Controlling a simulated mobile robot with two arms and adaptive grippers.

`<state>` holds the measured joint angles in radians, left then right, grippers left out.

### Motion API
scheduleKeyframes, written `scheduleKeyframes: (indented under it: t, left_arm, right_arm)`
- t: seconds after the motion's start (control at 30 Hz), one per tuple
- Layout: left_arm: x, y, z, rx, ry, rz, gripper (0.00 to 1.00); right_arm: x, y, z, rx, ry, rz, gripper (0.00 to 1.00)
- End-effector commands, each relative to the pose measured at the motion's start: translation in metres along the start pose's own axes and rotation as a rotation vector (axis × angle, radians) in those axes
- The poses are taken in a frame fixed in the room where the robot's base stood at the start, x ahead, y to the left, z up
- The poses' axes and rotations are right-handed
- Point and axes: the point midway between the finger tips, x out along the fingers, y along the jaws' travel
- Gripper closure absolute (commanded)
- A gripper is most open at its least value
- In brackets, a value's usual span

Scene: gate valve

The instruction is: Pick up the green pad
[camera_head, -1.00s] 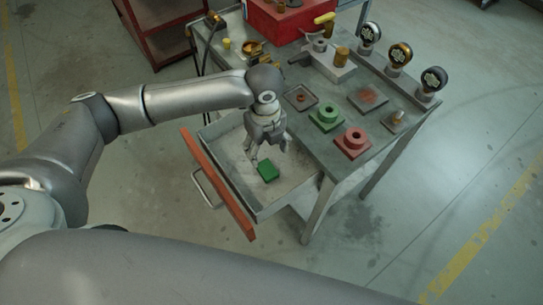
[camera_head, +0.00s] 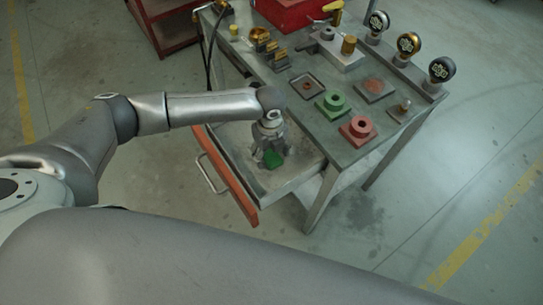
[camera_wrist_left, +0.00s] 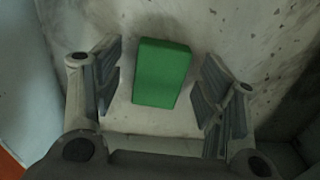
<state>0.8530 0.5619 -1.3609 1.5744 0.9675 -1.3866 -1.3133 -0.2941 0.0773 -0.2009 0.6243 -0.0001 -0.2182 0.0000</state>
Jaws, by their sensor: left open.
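The green pad (camera_head: 273,159) is a small flat block lying in the open drawer (camera_head: 290,180) of the workbench. My left gripper (camera_head: 267,160) points down into the drawer, right at the pad, and covers part of it in the head view. In the left wrist view the pad (camera_wrist_left: 161,73) lies between the two open fingers of the left gripper (camera_wrist_left: 160,95). A gap shows on each side, so neither finger touches it. My right gripper is not in view.
The drawer has an orange front (camera_head: 226,176) with a handle. On the bench top stand a green flanged block (camera_head: 334,103), a red flanged block (camera_head: 358,130), a small tray (camera_head: 307,86) and several round gauges along the right edge. The drawer floor around the pad is bare.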

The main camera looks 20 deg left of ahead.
Motion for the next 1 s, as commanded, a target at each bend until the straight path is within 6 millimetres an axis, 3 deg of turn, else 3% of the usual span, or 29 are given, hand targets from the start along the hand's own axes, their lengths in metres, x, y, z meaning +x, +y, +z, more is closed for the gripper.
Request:
scheduleKeyframes:
  t: [0.07,0.37,0.77,1.0]
  left_arm:
    - [0.000,0.000,0.000,0.000,0.000,0.000,0.35]
    - [-0.001,0.000,0.000,0.000,0.000,0.000,0.73]
    - [-0.004,0.000,0.000,0.000,0.000,-0.002,0.73]
    - [-0.030,-0.001,0.000,0.001,0.000,-0.004,0.73]
  right_arm:
    - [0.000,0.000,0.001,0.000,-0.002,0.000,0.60]
    - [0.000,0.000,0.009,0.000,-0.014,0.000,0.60]
    - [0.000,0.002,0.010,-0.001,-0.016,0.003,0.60]
    - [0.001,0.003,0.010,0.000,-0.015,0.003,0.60]
